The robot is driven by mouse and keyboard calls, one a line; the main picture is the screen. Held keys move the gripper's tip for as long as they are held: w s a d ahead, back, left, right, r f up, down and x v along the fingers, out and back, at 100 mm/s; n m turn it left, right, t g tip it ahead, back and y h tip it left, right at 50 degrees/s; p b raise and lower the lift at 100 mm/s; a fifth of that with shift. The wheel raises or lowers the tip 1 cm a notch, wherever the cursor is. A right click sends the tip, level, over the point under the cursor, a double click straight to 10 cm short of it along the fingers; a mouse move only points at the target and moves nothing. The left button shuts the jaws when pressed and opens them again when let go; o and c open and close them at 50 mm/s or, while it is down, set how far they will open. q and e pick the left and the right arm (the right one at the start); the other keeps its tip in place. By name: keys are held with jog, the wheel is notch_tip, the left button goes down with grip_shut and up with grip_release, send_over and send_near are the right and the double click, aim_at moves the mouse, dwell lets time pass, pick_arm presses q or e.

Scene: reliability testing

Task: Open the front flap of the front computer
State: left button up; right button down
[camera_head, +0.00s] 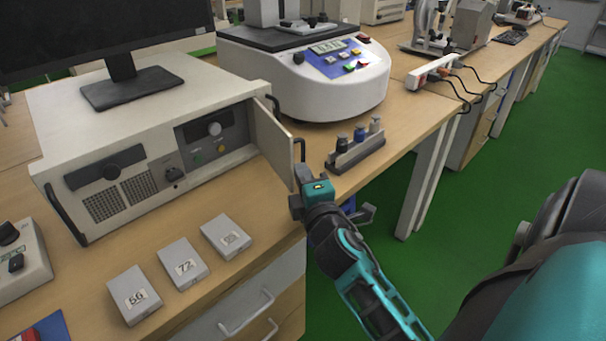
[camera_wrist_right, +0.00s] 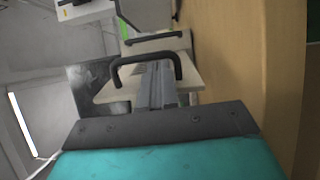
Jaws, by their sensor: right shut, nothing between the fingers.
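The front computer (camera_head: 150,110) is a beige case on the wooden bench at the left. Its front flap (camera_head: 272,143) stands swung open at the right end of the front, exposing a recessed panel (camera_head: 212,138) with a knob and small buttons. A dark handle (camera_head: 300,150) is on the flap's free edge. My right gripper (camera_head: 297,183) is beside that free edge, just below the handle, shut and empty. In the right wrist view the shut fingers (camera_wrist_right: 158,80) point toward the flap's dark handle (camera_wrist_right: 145,62); contact cannot be told. My left gripper is not in view.
A monitor (camera_head: 122,82) stands on the computer. Several numbered white boxes (camera_head: 182,264) lie in front of it. A small bottle rack (camera_head: 356,152) stands right of the flap, with a white instrument (camera_head: 310,90) behind. Open green floor (camera_head: 500,150) lies to the right.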

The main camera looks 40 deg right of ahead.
jog(key=shift+d+r+n+y+p, duration=0.2)
jog(key=shift+d+n+y+p, duration=0.2)
jog(key=shift+d+y+p, duration=0.35)
jog(key=d+p, duration=0.1)
jog(key=d, duration=0.2)
jog(key=shift+d+f+t+y, duration=0.15)
jog(key=shift+d+t+y, duration=0.05)
jog(key=shift+t+y, duration=0.15)
jog(key=shift+s, duration=0.1)
